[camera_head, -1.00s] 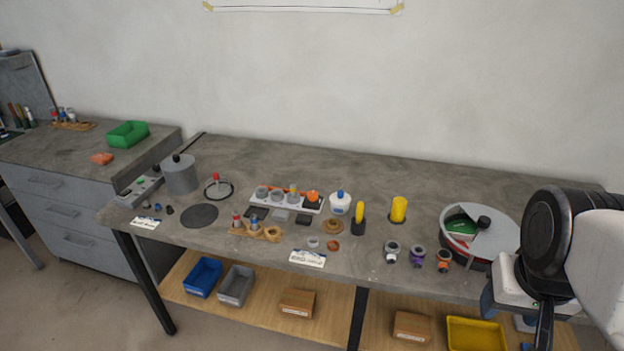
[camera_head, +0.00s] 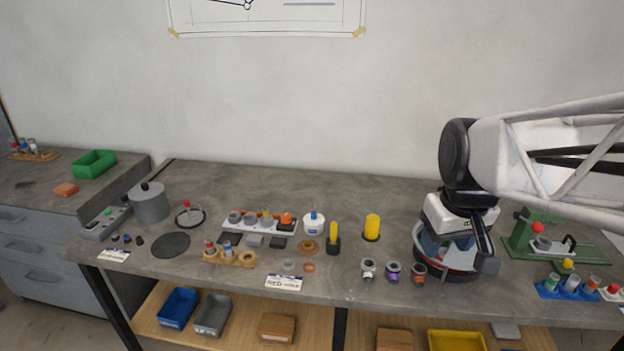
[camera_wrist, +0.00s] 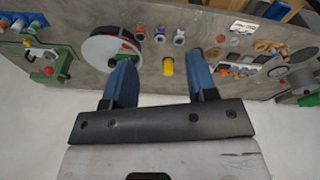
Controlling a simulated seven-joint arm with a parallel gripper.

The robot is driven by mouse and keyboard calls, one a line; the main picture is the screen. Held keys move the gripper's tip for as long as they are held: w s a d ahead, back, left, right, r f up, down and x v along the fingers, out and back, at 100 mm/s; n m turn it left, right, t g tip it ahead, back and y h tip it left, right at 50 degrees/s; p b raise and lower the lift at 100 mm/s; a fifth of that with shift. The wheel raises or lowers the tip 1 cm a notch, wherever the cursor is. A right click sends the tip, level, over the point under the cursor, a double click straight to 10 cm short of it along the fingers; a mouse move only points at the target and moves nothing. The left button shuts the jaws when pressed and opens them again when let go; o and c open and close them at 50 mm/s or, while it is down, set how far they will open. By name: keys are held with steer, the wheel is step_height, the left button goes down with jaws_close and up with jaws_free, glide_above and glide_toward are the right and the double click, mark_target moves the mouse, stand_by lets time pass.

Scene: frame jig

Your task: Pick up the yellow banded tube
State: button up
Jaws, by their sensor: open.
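I cannot make out with certainty which thing is the yellow banded tube. A small piece with a yellow top (camera_head: 267,216) stands in the white tray (camera_head: 260,230) left of centre, its bands too small to tell. A plain yellow cylinder (camera_head: 372,226) stands upright on a dark base right of centre; it also shows in the wrist view (camera_wrist: 168,67) beyond the fingers. My gripper (camera_head: 447,248) points down in front of or over the round bowl, right of the yellow cylinder. Its blue fingers (camera_wrist: 161,58) are spread wide with nothing between them.
The round bowl (camera_head: 420,263) is partly hidden by my gripper. A green fixture (camera_head: 575,243) and a blue rack of tubes (camera_head: 568,291) stand at right. The back of the bench is clear.

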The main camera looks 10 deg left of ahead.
steer(key=w+a+n, duration=0.2)
steer(key=w+a, duration=0.2)
steer(key=w, duration=0.3)
steer(key=w+a+n, duration=0.3)
steer(key=w+a, duration=0.1)
steer(key=w, duration=0.4)
steer(key=n+g, duration=0.2)
steer(key=n, duration=1)
glide_above(266, 209)
steer(key=f, duration=2)
steer(key=shift+d, duration=0.3)
steer(key=shift+w+a+f, duration=0.1)
steer(key=shift+a+f, duration=0.15)
steer(key=shift+a, duration=0.1)
steer(key=shift+f, duration=1.3)
steer(key=shift+f, duration=0.1)
